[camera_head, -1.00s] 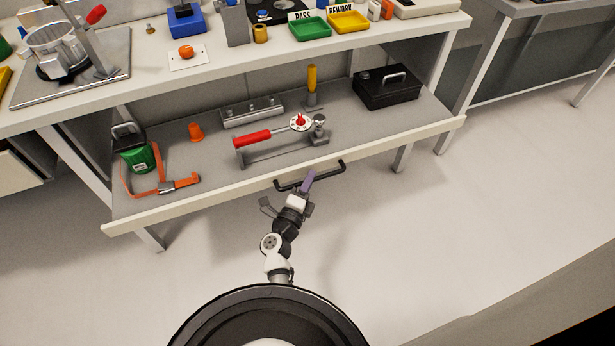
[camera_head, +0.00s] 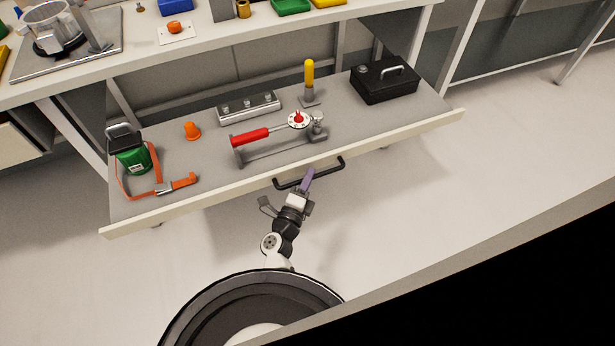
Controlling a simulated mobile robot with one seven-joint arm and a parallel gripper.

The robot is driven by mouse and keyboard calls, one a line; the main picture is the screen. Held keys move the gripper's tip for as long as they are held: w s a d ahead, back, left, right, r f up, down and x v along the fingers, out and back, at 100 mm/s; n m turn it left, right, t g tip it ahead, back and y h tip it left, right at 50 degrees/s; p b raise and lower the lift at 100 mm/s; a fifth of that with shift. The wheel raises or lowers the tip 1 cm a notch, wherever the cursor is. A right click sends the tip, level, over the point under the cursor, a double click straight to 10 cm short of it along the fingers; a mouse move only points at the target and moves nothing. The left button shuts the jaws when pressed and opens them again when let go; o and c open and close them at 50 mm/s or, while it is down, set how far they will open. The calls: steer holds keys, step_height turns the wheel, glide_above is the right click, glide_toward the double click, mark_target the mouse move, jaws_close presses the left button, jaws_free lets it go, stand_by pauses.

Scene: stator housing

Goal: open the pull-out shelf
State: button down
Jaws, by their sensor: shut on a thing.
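The pull-out shelf (camera_head: 215,190) is a grey board with a cream front edge, and it stands out from under the workbench. A black bar handle (camera_head: 330,169) is fixed to the middle of its front edge. My gripper (camera_head: 307,179) is at the handle, shut on its bar near the middle; a purple finger shows against it. The far finger and the exact contact are hidden. On the shelf are a red-handled tool on a stand (camera_head: 270,150), a black case (camera_head: 385,82), a green container (camera_head: 133,155), and an orange strap (camera_head: 180,184).
The workbench top (camera_head: 215,42) overhangs the back of the shelf. An orange cone (camera_head: 191,131), a grey block with knobs (camera_head: 248,107) and a yellow-handled tool (camera_head: 309,80) also stand on the shelf. Bare floor (camera_head: 410,190) lies to the right.

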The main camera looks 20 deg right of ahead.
steer(key=shift+d, duration=0.1)
steer(key=c, duration=1.5)
jaws_free()
steer(key=shift+o, duration=0.2)
